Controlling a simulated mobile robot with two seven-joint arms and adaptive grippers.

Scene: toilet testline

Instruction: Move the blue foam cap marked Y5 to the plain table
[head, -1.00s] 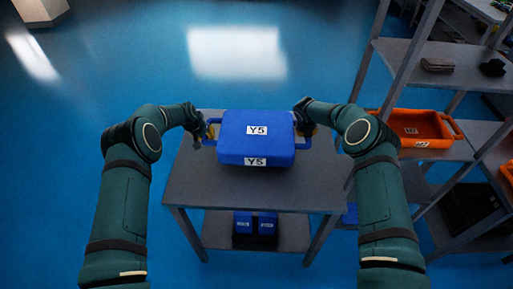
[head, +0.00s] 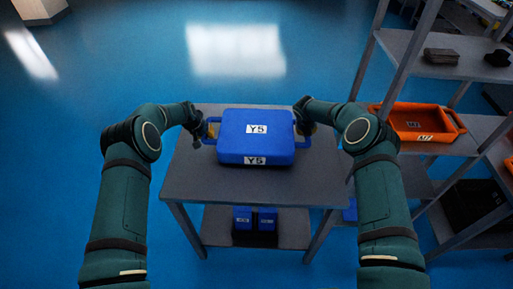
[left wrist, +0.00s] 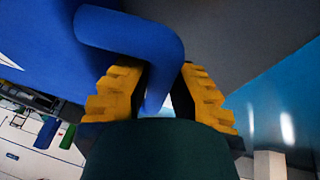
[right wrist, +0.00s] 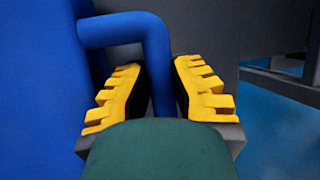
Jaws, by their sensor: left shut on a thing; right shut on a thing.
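The blue foam cap (head: 256,146) is a wide blue block with white Y5 labels on its top and front and a loop handle at each end. It is level over the grey table (head: 190,185). My left gripper (head: 205,130) is shut on its left handle (left wrist: 130,32), between yellow ridged fingers (left wrist: 157,85). My right gripper (head: 302,126) is shut on its right handle (right wrist: 128,28), also between yellow fingers (right wrist: 157,80). The gap between cap and tabletop is hard to judge, since its underside is hidden in the head view.
Blue floor (head: 75,130) is open to the left and behind.

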